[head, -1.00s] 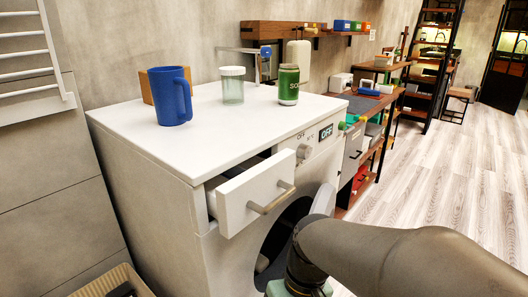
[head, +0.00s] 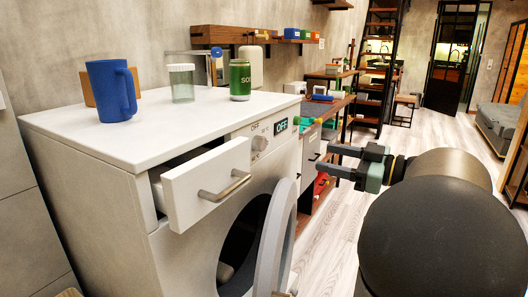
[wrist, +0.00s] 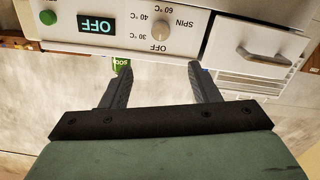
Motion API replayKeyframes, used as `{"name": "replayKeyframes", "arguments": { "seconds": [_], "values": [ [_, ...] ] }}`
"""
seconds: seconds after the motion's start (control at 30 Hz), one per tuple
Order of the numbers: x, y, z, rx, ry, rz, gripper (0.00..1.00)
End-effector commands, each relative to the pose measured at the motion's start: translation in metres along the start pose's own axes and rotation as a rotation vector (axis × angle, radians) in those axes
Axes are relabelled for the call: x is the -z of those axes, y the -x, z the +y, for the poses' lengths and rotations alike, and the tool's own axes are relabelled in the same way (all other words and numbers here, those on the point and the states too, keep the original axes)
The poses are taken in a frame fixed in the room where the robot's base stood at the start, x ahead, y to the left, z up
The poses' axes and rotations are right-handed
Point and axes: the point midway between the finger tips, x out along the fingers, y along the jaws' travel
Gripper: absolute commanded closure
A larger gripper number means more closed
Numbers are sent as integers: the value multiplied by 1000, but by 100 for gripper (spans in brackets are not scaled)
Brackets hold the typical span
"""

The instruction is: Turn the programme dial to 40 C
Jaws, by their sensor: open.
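The programme dial (head: 259,143) is a pale round knob on the front panel of a white washing machine (head: 100,140), right of the open drawer. In the wrist view, which is upside down, the dial (wrist: 160,29) is ringed by the labels OFF, 30 °C, 40 °C, 60 °C and SPIN. I cannot tell its pointer direction. The display (wrist: 97,25) beside it reads OFF. My gripper (head: 324,158) is open and empty, out in front and to the right of the panel, apart from the dial. Its fingers (wrist: 160,80) point towards the panel.
The detergent drawer (head: 207,185) is pulled out, and the round door (head: 276,240) stands open below the panel. A blue mug (head: 111,90), a clear jar (head: 181,83) and a green can (head: 240,80) stand on top. A green button (wrist: 48,17) lies beyond the display.

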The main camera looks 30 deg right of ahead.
Motion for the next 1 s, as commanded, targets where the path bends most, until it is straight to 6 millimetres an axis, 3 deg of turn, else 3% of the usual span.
{"name": "replayKeyframes", "arguments": {
  "seconds": [0.6, 0.8, 1.0],
  "values": [
    [0, -129, -2, 6, -5, -1, 45],
    [0, -155, -2, 5, -6, -2, 45],
    [0, -164, -2, 4, -5, -2, 45]
  ]
}}
